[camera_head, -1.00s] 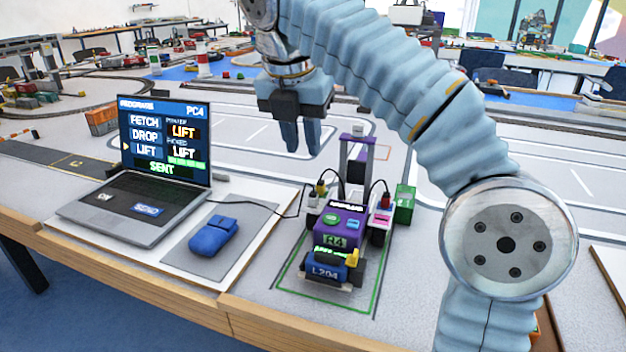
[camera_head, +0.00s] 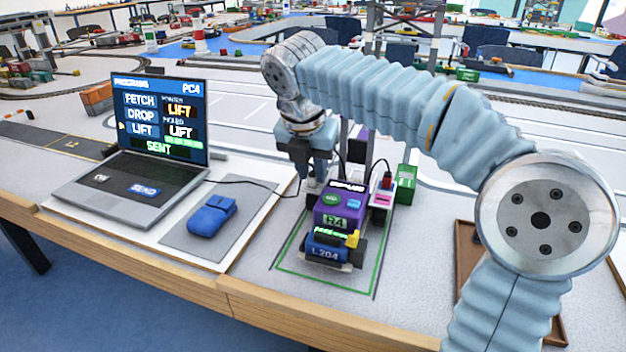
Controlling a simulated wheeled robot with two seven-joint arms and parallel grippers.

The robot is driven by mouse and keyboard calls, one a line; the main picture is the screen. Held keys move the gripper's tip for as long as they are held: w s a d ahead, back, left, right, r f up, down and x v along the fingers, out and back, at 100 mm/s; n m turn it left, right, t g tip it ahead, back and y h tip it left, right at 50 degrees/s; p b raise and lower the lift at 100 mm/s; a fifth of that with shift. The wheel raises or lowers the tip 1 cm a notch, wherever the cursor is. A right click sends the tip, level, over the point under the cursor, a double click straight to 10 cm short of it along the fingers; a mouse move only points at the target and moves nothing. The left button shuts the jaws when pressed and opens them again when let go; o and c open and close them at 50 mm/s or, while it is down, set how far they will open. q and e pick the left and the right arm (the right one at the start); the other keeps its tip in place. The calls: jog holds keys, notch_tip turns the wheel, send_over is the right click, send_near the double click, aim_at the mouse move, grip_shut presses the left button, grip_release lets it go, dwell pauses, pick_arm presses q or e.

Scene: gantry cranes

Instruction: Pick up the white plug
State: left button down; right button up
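My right gripper (camera_head: 314,182) points down at the left rear of the purple machine marked R4 (camera_head: 340,205). Its fingers overlap the spot where a cable from the laptop side reaches the machine. I cannot tell whether they are apart or closed on anything. No white plug can be made out; the gripper hides that side of the machine. A dark plug with a red part (camera_head: 387,180) stands on the machine's right side, on a white and pink block (camera_head: 381,200). My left gripper is not in view.
A laptop (camera_head: 150,150) stands at left, with a blue mouse (camera_head: 212,215) on a grey pad. A blue L204 block (camera_head: 326,247) sits at the machine's front, inside a green outline. A green box (camera_head: 405,184) stands at its right. A brown tray (camera_head: 466,262) is partly behind my arm.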

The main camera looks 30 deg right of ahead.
jog(key=shift+d+f, duration=0.1)
jog(key=shift+f, duration=0.25)
grip_shut()
jog(key=shift+w+r, duration=0.1)
jog(key=shift+r, duration=0.4)
jog(key=s+a+r, duration=0.6)
jog(key=a+r, duration=0.6)
jog(key=shift+a, duration=0.35)
